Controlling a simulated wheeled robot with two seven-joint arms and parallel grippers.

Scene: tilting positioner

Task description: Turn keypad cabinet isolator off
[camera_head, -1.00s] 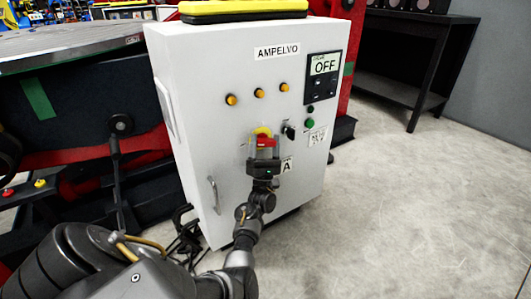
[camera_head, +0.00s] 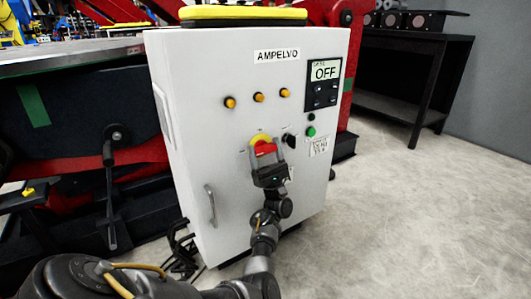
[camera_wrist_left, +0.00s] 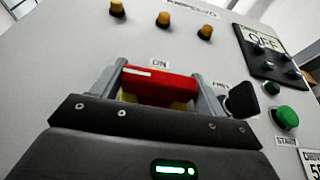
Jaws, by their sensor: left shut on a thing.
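The isolator on the grey-white keypad cabinet (camera_head: 185,115) has a red handle (camera_head: 265,148) on a yellow plate (camera_head: 260,138). My left gripper (camera_head: 267,153) is in front of it, shut on the red handle. In the left wrist view the handle (camera_wrist_left: 160,86) lies between my two fingers (camera_wrist_left: 162,88), roughly crosswise, with a white line near its left end. An "ON" label (camera_wrist_left: 160,63) shows above the handle. The lower part of the isolator is hidden by my gripper. My right gripper is not in view.
A black selector knob (camera_head: 290,140) and green button (camera_head: 311,131) sit close right of the isolator. The cabinet's display (camera_head: 324,72) reads OFF. Three orange lamps (camera_head: 258,97) are above, a door handle (camera_head: 210,204) lower left. The floor (camera_head: 420,220) at right is clear.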

